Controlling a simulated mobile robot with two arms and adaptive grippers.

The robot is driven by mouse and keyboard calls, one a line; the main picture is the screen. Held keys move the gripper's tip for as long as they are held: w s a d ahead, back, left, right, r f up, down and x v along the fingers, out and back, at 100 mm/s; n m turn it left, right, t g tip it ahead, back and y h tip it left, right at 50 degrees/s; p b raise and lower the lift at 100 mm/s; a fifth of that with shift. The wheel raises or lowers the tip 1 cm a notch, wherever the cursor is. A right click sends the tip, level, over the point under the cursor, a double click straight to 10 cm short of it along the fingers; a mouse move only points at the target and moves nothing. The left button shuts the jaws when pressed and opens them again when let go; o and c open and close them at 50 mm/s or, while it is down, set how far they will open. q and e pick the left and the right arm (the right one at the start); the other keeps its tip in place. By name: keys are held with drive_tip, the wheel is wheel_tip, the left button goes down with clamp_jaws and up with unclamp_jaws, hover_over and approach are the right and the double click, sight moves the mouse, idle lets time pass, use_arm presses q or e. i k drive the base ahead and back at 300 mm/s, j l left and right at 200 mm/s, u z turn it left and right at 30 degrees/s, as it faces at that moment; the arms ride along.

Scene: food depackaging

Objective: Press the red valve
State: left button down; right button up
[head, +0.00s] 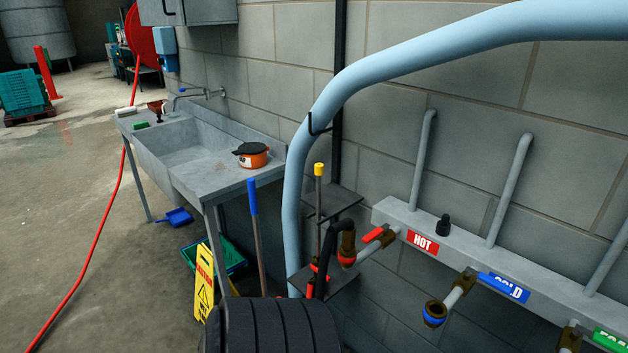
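The red valve (373,235) is a small red lever on a brass fitting at the left end of the wall manifold, just left of the red HOT label (422,242). Its lever lies at a slant. A dark hose (327,258) with red bands hangs beside the fitting. Neither of my grippers shows in the head view, and nothing is touching the lever.
A thick light-blue pipe (293,215) rises left of the valve and arches above it. A metal sink (200,140) stands further left. A blue-handled tool (254,215) and a yellow sign (205,282) stand below it. The floor at left is mostly open.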

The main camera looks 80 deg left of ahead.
sight(375, 233)
drive_tip(key=u, duration=1.95)
drive_tip(key=i+j, duration=0.1)
drive_tip(key=j, duration=0.3)
drive_tip(key=i+j+u, duration=0.1)
drive_tip(key=j, duration=0.3)
drive_tip(key=i+j, duration=0.15)
drive_tip(key=j, duration=0.3)
drive_tip(key=i+j, duration=0.15)
drive_tip(key=j, duration=0.25)
drive_tip(key=u, duration=0.05)
